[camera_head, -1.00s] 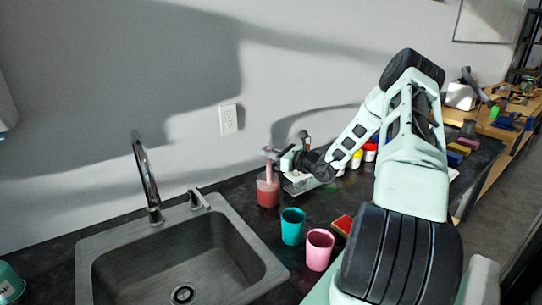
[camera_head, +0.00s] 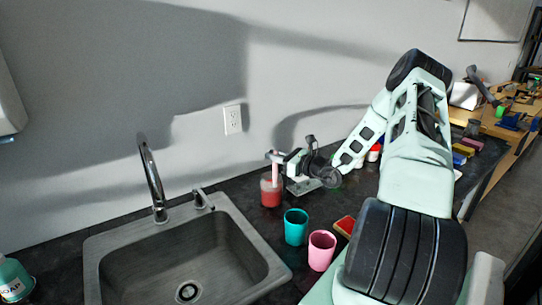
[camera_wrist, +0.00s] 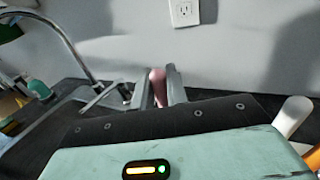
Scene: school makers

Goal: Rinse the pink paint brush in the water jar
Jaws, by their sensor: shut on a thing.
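The water jar (camera_head: 270,193) stands on the dark counter just right of the sink's tap. It is clear, with red-pink liquid in it. My gripper (camera_head: 275,157) is above the jar, shut on the pink paint brush (camera_head: 275,173). The brush is upright, its lower end down inside the jar's mouth; its tip is hidden by the liquid. In the wrist view the pink brush handle (camera_wrist: 158,86) shows between my two fingers.
The sink (camera_head: 182,262) with its tap (camera_head: 151,180) is left of the jar. A teal cup (camera_head: 295,228) and a pink cup (camera_head: 321,250) stand in front of the jar. A red sponge-like block (camera_head: 345,226) lies right of the cups. A green soap bottle (camera_head: 13,279) is at far left. The wall is close behind.

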